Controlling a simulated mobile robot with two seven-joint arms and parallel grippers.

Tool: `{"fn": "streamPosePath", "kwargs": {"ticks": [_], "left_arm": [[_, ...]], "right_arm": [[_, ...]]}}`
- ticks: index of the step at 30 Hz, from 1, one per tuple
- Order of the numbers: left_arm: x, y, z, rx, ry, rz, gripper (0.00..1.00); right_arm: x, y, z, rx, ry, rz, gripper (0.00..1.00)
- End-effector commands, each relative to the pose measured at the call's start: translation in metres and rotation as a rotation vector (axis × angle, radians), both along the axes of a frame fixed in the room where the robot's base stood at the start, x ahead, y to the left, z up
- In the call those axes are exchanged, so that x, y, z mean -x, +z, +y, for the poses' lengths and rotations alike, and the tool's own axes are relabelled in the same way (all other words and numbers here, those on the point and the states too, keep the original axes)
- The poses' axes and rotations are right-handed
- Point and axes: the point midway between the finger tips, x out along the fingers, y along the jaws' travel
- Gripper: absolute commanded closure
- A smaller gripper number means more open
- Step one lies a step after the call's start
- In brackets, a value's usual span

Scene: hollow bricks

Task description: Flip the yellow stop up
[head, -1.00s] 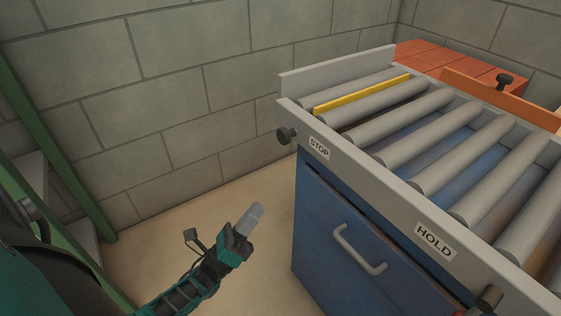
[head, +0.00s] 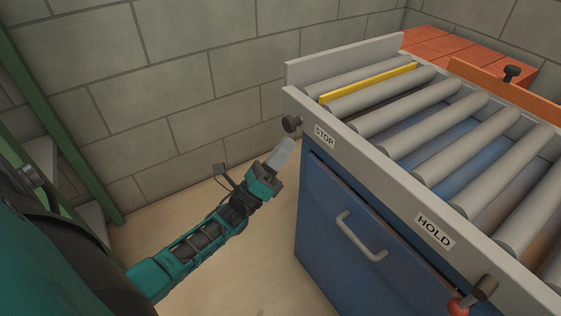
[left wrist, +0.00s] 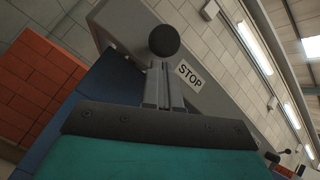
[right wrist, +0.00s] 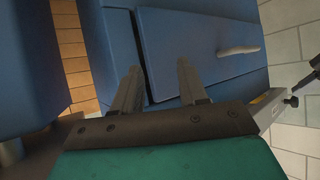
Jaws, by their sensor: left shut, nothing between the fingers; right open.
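The yellow stop (head: 368,83) is a thin bar lying between the first rollers of the conveyor, level with them. A dark round knob (head: 291,124) sticks out of the side rail beside the STOP label (head: 324,137). My left gripper (head: 284,152) is shut and empty, just below and in front of the knob. In the left wrist view the knob (left wrist: 164,41) lies straight beyond the closed fingertips (left wrist: 163,68); I cannot tell whether they touch. My right gripper (right wrist: 157,85) is open and empty, in front of a blue cabinet face, outside the head view.
The HOLD label (head: 434,231) and a red-tipped lever (head: 460,305) are nearer on the same rail. The blue cabinet with a grey handle (head: 362,236) stands under the rollers. Orange bricks (head: 458,52) lie behind. A green frame (head: 60,130) stands at left; floor between is clear.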

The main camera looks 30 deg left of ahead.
Motion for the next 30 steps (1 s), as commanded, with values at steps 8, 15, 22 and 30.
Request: {"fn": "streamPosePath", "kwargs": {"ticks": [8,15,22,30], "left_arm": [[-0.002,0.005,0.002,0.000,-0.001,-0.001,1.00],[-0.002,0.011,0.002,0.001,-0.001,-0.001,1.00],[-0.002,0.048,0.002,0.002,0.000,-0.003,1.00],[-0.002,0.063,0.002,0.002,0.000,-0.003,1.00]], "right_arm": [[0.001,-0.001,-0.001,0.004,0.001,0.004,0.57],[0.001,0.003,-0.001,0.005,0.002,0.005,0.57],[0.002,0.023,-0.005,0.013,-0.006,-0.004,0.57],[0.005,0.023,-0.011,0.029,-0.008,-0.001,0.57]]}}
